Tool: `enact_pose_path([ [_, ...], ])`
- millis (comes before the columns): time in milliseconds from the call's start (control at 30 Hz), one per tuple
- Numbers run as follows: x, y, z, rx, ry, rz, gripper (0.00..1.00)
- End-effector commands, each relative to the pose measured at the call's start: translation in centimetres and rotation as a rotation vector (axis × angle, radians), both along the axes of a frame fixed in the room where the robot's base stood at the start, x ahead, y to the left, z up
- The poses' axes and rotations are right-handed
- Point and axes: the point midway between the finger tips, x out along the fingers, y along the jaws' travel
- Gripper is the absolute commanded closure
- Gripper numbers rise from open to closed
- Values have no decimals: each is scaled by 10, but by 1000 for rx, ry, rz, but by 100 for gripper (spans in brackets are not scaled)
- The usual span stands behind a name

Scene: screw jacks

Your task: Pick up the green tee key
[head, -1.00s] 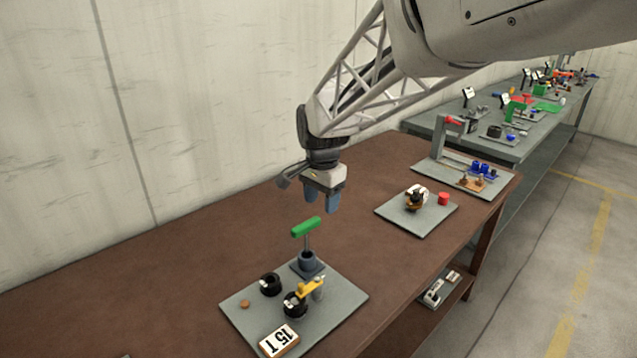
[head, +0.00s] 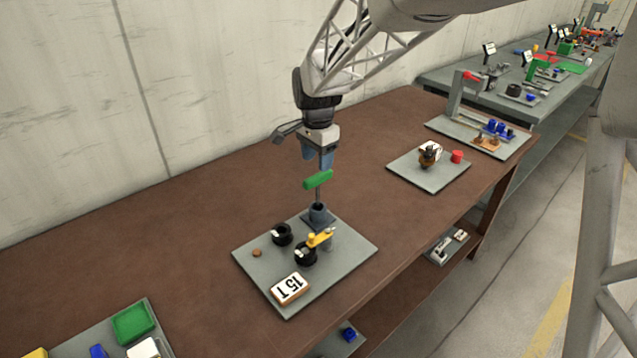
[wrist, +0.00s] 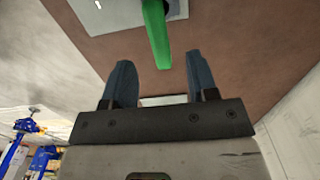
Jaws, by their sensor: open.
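The green tee key (head: 318,180) stands upright, its shank down in a dark blue-grey socket block (head: 318,214) on a grey plate. My gripper (head: 317,164) is just above the green handle, fingers pointing down, open and empty. In the wrist view, the green handle (wrist: 157,32) lies ahead of and between the two blue fingers of my gripper (wrist: 160,80). The exact gap between fingers and handle is hard to tell.
The grey plate (head: 268,283) also holds black rings (head: 281,234), a yellow-handled part (head: 321,237) and a "15 T" sign (head: 290,289). A green tray (head: 133,322) is at lower left. Brown table between is clear.

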Motion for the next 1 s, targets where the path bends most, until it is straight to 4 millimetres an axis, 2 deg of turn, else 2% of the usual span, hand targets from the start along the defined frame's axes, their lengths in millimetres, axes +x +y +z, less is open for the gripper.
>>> enact_pose_path([
  [100, 0, 0, -7, -1, 1, 0, 47],
  [567, 0, 0, -13, 0, 0, 0, 47],
  [1000, 0, -1, -56, 0, 0, 0, 47],
])
